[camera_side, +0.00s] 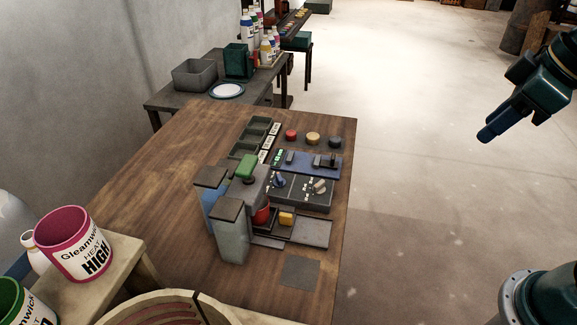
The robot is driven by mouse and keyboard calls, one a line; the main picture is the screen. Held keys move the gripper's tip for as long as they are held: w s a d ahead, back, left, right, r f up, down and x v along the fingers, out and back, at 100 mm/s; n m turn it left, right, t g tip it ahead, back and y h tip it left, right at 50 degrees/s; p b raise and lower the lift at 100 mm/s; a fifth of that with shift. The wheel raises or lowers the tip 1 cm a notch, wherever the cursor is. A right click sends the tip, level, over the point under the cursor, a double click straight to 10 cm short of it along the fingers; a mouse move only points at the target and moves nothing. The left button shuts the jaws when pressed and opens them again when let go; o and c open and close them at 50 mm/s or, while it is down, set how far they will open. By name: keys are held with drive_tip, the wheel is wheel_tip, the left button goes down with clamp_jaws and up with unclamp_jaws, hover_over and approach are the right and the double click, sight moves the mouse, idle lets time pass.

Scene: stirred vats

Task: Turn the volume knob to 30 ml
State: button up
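A dark panel (301,202) on the wooden table carries a blue knob (280,181) and a beige knob (319,186), each with small white marks beside it. The marks are too small to read, so I cannot tell which is the volume knob or what it is set to. My gripper (486,134) hangs in the air at the upper right, well apart from the panel and pointing down to the left. Its fingers are too small to tell whether they are open or shut.
A blue panel (330,170) with a green display and sliders lies behind the knobs. Red (291,134), yellow (313,138) and dark buttons stand farther back. Tall containers (234,240) and a green-topped dispenser (248,168) crowd the left. A yellow block (287,218) sits in front.

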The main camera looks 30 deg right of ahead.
drive_tip(key=w+a+n+g, duration=0.1)
drive_tip(key=w+a+n, duration=0.1)
drive_tip(key=w+n, duration=0.35)
drive_tip(key=n+g, duration=0.4)
drive_tip(key=n, duration=0.8)
hover_over(318, 184)
wheel_tip(318, 184, down, 12)
wheel_tip(318, 184, down, 14)
drive_tip(key=shift+r, duration=0.2)
clamp_jaws()
